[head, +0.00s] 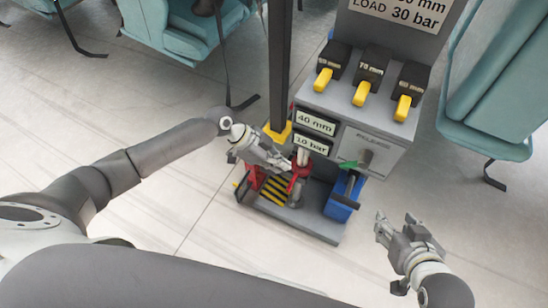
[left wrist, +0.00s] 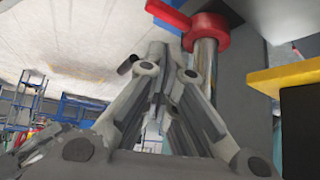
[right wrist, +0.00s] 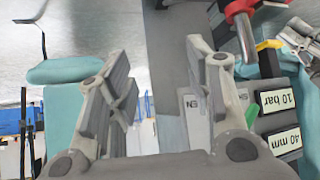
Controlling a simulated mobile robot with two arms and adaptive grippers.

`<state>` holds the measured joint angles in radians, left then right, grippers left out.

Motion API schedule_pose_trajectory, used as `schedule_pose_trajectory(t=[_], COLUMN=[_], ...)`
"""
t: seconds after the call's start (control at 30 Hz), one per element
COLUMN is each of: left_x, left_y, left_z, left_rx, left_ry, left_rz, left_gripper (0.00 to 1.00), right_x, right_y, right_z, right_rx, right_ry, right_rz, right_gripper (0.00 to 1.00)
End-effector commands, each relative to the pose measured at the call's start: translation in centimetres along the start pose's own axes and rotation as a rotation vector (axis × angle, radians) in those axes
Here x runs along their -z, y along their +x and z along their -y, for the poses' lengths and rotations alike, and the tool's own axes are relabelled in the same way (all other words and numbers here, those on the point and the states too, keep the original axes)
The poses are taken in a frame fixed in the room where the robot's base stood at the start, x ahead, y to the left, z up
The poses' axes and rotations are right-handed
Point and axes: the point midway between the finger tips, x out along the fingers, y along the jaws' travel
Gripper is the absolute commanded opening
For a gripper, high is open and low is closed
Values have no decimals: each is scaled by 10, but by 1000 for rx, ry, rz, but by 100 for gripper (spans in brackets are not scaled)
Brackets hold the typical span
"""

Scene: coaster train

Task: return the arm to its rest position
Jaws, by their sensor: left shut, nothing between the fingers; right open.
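My left arm reaches in from the left in the head view. Its gripper (head: 284,163) is at the lower front of the grey control stand, beside a red clamp-like part (head: 300,170). In the left wrist view the left gripper's fingers (left wrist: 165,65) are together with nothing between them, and a red part on a metal post (left wrist: 207,35) is close by. My right gripper (head: 395,228) is open and empty, to the right of the stand's base and apart from it. In the right wrist view its fingers (right wrist: 158,65) are spread wide.
The grey control stand (head: 385,150) carries several yellow-tipped levers (head: 362,93), "40 mm" and "10 bar" labels (head: 316,123), and a blue bin (head: 342,200) below. A dark post (head: 280,70) rises beside it. Teal seats (head: 490,90) stand behind.

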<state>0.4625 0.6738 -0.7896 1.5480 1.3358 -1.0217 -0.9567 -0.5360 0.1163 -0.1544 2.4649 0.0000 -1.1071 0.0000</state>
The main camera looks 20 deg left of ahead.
Motion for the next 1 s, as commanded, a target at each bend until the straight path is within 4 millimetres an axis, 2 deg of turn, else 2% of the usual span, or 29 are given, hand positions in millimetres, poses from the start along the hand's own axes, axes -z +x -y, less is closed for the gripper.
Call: schedule_pose_trajectory(t=[0.23,0.57,0.67,0.83,1.0], left_x=[5,6,12,36,56], left_y=[-3,-2,7,27,26], left_z=[-1,-4,-18,-64,-100], left_rx=[0,-1,-7,15,118], left_ry=[0,0,-6,-54,-182], left_rz=[0,-1,-5,-23,-44], left_gripper=[0,0,0,0,0], right_x=[-25,-30,-30,-30,-30], right_y=[-7,-8,-8,-8,-8], right_z=[-3,-4,-4,-4,-4], right_rx=[-7,-8,-8,-8,-8], right_ry=[2,3,3,3,3], right_rz=[122,146,146,145,145], right_gripper=[47,47,47,47,47])
